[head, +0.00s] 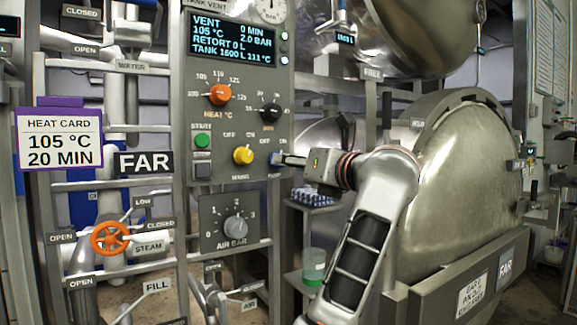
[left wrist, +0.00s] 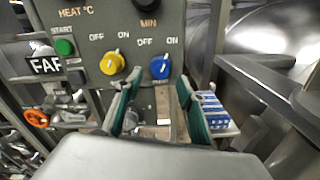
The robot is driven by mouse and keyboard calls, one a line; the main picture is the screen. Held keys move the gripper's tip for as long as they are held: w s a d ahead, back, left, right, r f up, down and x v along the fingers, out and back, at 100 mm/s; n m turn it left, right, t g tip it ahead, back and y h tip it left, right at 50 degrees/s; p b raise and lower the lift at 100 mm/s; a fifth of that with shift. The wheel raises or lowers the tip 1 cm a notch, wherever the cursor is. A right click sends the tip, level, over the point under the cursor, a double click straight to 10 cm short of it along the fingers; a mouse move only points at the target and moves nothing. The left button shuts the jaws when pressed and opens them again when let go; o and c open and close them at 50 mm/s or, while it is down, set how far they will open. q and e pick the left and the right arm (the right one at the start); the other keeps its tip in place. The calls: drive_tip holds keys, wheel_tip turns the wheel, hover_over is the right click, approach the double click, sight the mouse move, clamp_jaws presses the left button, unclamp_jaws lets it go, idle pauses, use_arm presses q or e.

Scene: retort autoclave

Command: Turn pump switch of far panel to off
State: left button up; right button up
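The far panel (head: 221,121) is a grey control panel beside the FAR sign (head: 144,163). A blue knob (left wrist: 160,67) sits under OFF and ON marks, right of a yellow knob (left wrist: 112,63). The blue knob is mostly hidden by my gripper in the head view. Contact cannot be told. My right gripper is not in view.
The yellow knob, the green start button (head: 202,141) and the black MIN dial (head: 270,113) are close by. An orange heat dial (head: 219,95) is above, the AIR BAR dial (head: 235,228) below. A large steel retort door (head: 465,190) stands to the right.

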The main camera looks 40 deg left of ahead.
use_arm(q)
drive_tip(key=x, duration=0.3)
drive_tip(key=shift+w+a, duration=0.15)
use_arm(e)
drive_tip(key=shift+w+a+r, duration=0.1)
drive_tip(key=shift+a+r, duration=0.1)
use_arm(q)
drive_tip(key=c, duration=1.1)
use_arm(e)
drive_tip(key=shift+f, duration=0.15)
